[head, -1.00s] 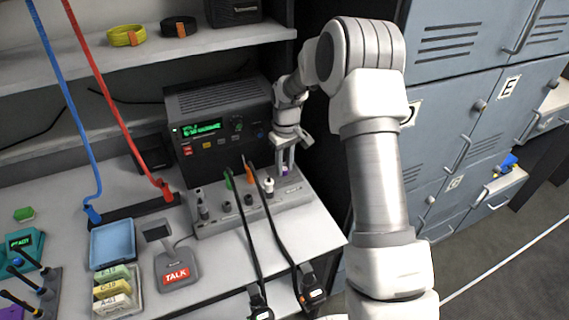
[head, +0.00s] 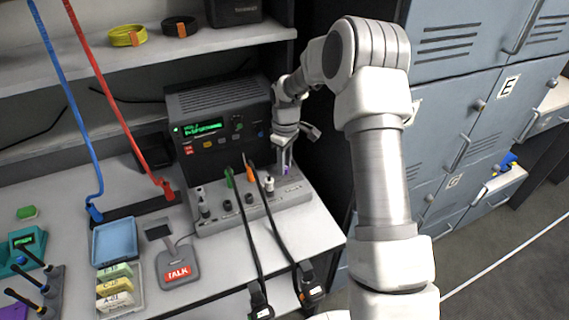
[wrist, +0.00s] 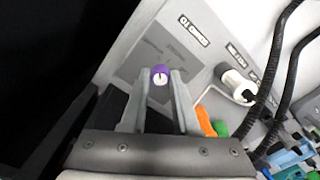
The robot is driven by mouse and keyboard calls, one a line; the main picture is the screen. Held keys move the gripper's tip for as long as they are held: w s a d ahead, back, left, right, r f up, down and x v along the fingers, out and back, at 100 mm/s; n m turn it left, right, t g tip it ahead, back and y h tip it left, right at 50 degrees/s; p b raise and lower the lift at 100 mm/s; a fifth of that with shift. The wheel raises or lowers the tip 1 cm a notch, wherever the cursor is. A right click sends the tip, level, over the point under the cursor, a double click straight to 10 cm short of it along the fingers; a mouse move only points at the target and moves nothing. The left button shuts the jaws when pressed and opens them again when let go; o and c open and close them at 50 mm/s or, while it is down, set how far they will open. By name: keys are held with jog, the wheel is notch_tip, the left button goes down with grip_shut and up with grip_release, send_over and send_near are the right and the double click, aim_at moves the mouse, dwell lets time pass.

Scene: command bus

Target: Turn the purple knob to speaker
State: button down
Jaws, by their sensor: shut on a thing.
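The purple knob (wrist: 160,70) has a white cap with a short dark pointer line. It sits on a grey dial plate with small labels, too blurred to read. In the wrist view my gripper (wrist: 161,80) has one finger on each side of the knob, closed on it. In the head view my gripper (head: 285,163) points down at the right end of the grey control panel (head: 228,222), and only a bit of the purple knob (head: 286,171) shows between the fingers.
A white knob (wrist: 237,84) stands right of the dial, with orange and green plugs (wrist: 206,122) and black cables nearby. The radio (head: 218,120) with a lit green display stands behind the panel. Grey lockers (head: 455,130) are at the right.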

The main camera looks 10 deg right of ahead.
aim_at(286, 166)
jog(key=c, duration=0.7)
grip_release()
jog(key=shift+o, duration=0.2)
notch_tip(286, 166, up, 17)
jog(key=p, duration=0.1)
jog(key=shift+w+d+r+p, duration=0.15)
jog(key=shift+d+r+p, duration=0.05)
jog(key=shift+p, duration=0.1)
